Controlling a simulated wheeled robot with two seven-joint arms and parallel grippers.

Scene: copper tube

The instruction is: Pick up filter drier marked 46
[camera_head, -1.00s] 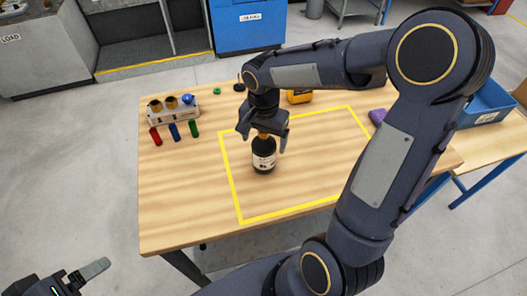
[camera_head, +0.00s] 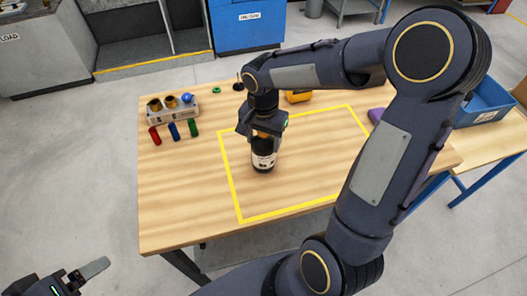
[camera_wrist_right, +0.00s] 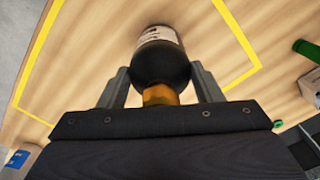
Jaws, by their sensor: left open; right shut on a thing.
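The filter drier (camera_head: 263,158) is a black cylinder with a white label and a copper-coloured top. It stands upright on the wooden table inside the yellow outline. The number on its label is too small to read. My right gripper (camera_head: 262,137) is over its upper end, shut on it from above. In the right wrist view the filter drier (camera_wrist_right: 160,62) sits between the two fingers, with its copper end (camera_wrist_right: 160,94) towards the palm. My left gripper (camera_head: 88,276) is open and empty at the bottom left, off the table.
A rack (camera_head: 173,108) with copper fittings and a blue ball stands at the table's back left. Red (camera_head: 155,136), blue (camera_head: 174,132) and green (camera_head: 193,128) cylinders lie before it. A yellow device (camera_head: 298,97) and a purple item (camera_head: 376,115) lie further right. The front left is clear.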

